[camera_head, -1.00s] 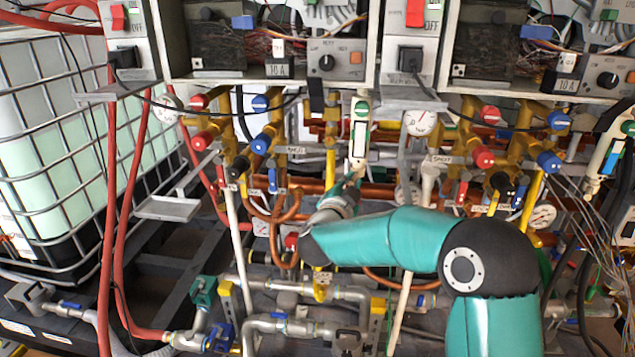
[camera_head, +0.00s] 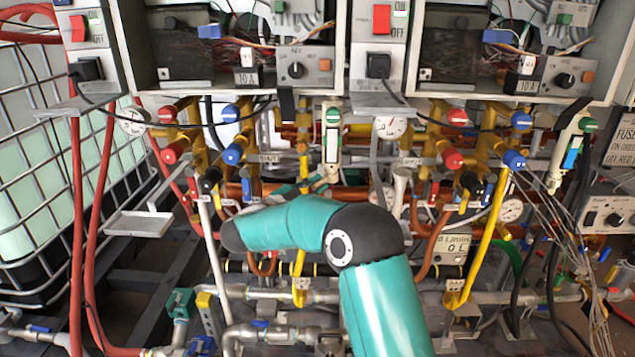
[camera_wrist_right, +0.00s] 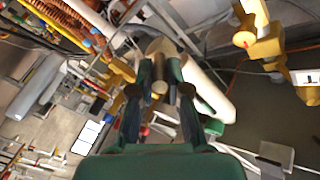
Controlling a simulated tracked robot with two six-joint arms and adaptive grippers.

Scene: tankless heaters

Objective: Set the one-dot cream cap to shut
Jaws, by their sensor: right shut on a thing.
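My right gripper (camera_head: 322,184) reaches up to the lower end of an upright cream tube (camera_head: 332,150) with a green top, below the middle of the heaters. In the right wrist view, the fingers of my right gripper (camera_wrist_right: 162,80) are closed around a small tan and cream piece (camera_wrist_right: 159,87), which looks like the cream cap. Its dot marking and its setting cannot be made out. A pale rounded part shows just beyond the fingertips. The cream tube (camera_wrist_right: 208,92) runs close beside the right finger. My left gripper is not in view.
Red (camera_head: 171,153) and blue (camera_head: 233,153) valve knobs sit on yellow pipes left of the tube. Another cream tube (camera_head: 562,160) hangs at right, near loose wires. A small grey tray (camera_head: 140,223) juts out at left. Pipes crowd the space below my arm.

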